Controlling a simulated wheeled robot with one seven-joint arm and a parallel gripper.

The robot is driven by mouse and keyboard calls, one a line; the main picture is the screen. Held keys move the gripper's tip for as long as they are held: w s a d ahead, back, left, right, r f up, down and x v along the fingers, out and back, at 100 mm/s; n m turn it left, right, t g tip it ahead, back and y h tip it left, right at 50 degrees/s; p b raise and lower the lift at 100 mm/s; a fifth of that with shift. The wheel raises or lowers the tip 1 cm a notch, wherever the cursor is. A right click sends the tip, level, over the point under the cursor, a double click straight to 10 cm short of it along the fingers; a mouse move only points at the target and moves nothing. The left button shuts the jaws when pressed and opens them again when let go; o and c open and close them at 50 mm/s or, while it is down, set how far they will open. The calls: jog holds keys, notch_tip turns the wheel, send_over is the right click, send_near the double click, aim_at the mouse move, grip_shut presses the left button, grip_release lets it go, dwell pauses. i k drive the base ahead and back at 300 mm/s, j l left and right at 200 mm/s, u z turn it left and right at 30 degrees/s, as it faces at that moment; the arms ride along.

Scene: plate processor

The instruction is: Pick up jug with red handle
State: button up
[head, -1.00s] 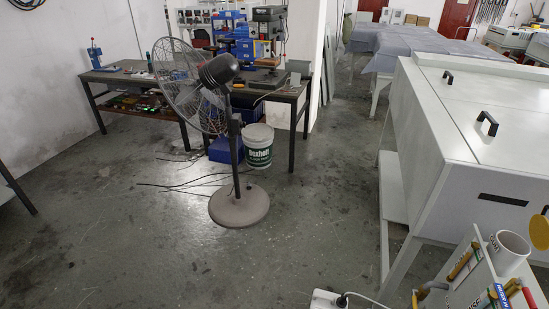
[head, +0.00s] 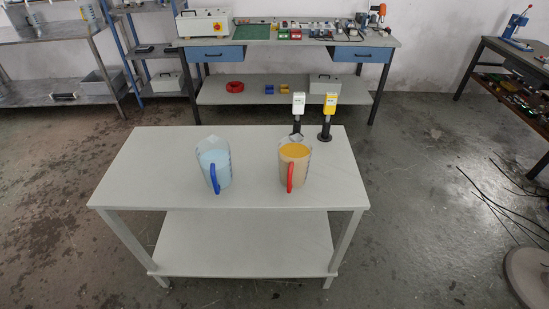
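The jug with the red handle (head: 295,162) stands upright on a light grey table (head: 150,165), right of the table's middle. It is see-through and holds something orange-yellow. Its red handle (head: 290,178) faces me. A second jug (head: 213,163), with a blue handle and pale blue contents, stands to its left, with bare tabletop between them. My gripper is not in view.
Two small stands, one with a white head (head: 298,104) and one with a yellow head (head: 330,104), stand behind the red-handled jug. A workbench (head: 275,44) stands by the back wall. A round fan base (head: 530,272) is at lower right.

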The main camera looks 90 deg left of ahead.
aim_at(294, 152)
jog(key=u, duration=1.95)
jog(key=z, duration=2.65)
jog(key=u, duration=2.65)
